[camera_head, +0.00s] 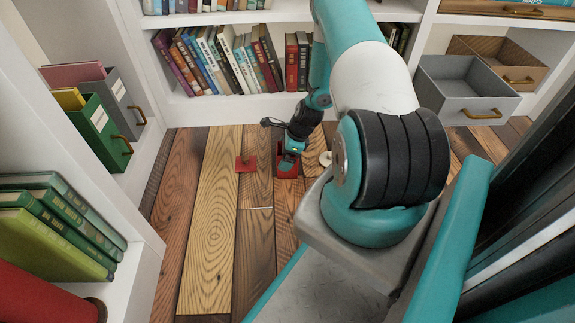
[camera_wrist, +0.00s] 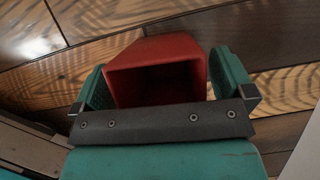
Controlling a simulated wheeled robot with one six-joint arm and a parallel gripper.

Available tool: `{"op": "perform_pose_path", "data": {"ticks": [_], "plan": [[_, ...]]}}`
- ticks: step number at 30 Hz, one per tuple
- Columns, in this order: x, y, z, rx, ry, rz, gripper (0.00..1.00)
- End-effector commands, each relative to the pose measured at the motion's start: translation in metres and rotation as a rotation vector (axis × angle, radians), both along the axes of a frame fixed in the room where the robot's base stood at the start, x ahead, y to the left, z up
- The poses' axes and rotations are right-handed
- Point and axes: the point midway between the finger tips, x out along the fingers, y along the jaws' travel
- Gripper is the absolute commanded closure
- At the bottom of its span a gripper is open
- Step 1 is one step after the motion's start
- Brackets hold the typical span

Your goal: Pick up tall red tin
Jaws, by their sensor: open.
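The tall red tin (camera_head: 287,171) stands on the plank floor near the bookshelf. In the wrist view the red tin (camera_wrist: 160,50) shows its square open mouth and dark inside, between the two teal fingers. My gripper (camera_head: 291,152) is right at the tin in the head view and covers part of it. In the wrist view my gripper (camera_wrist: 163,82) is open, one finger on each side of the tin. The left finger is close to the tin's wall; a small gap shows at the right. I cannot tell whether either finger touches it.
A small flat red piece (camera_head: 246,164) lies left of the tin. A pale round item (camera_head: 325,158) lies to its right. A bookshelf (camera_head: 235,105) stands behind, with a grey open drawer (camera_head: 465,88) at the right. The planks (camera_head: 210,230) at front left are clear.

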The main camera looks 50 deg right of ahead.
Motion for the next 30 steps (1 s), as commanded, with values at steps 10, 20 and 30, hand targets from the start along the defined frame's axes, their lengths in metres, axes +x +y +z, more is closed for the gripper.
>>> {"op": "perform_pose_path", "data": {"ticks": [10,20,30], "plan": [[0.0,0.0,0.001,0.0,0.0,0.0,0.6],[0.0,0.0,0.003,0.0,-0.001,0.0,0.74],[0.001,-0.001,0.044,-0.003,-0.003,-0.001,0.74]]}}
